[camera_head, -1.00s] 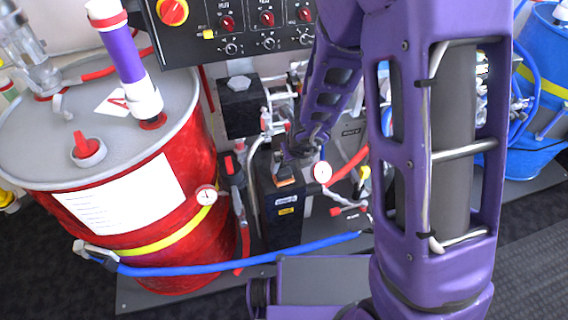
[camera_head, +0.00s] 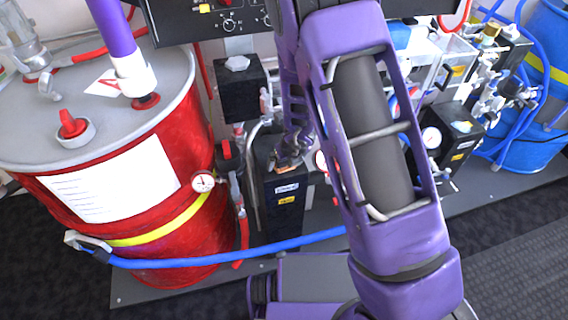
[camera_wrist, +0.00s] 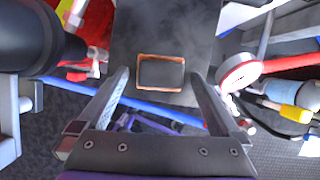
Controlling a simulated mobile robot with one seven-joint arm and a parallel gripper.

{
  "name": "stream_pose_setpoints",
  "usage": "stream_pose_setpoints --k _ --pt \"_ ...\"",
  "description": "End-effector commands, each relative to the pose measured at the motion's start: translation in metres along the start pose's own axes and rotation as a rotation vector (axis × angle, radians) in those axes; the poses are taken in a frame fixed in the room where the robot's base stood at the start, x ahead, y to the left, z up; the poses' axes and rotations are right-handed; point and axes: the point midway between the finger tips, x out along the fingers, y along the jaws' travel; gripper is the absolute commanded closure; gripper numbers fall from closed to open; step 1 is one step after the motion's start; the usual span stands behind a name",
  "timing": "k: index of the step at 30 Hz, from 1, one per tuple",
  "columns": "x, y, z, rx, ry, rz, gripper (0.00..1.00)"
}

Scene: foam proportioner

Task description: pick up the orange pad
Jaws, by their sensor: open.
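The orange pad (camera_wrist: 160,73) is a small rectangle with an orange rim and a dark grey middle. It lies on top of a black box (camera_wrist: 205,20). In the wrist view my gripper (camera_wrist: 160,76) is open, with one finger on each side of the pad and a gap on both sides. Nothing is held. I cannot tell how far the fingertips are above the pad. In the head view my gripper (camera_head: 292,148) is over the black box (camera_head: 283,205), which bears labels on its front. It hides most of the pad there.
A red drum (camera_head: 165,220) with a pressure gauge (camera_head: 203,181) stands left of the box. A blue hose (camera_head: 220,257) runs low in front of it. Valves and pipes crowd the right.

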Motion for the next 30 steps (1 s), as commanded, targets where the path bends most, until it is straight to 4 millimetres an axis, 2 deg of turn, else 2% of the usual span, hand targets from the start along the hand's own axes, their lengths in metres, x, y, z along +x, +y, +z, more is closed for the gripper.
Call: stream_pose_setpoints --k 8,21,30 --pt "0.0026 -0.0002 0.0 0.0 0.0 0.0 0.02" --pt "0.0024 -0.0001 0.0 0.0 0.0 0.0 0.8" --pt "0.0 -0.0008 0.0006 0.001 -0.001 0.0 0.81"
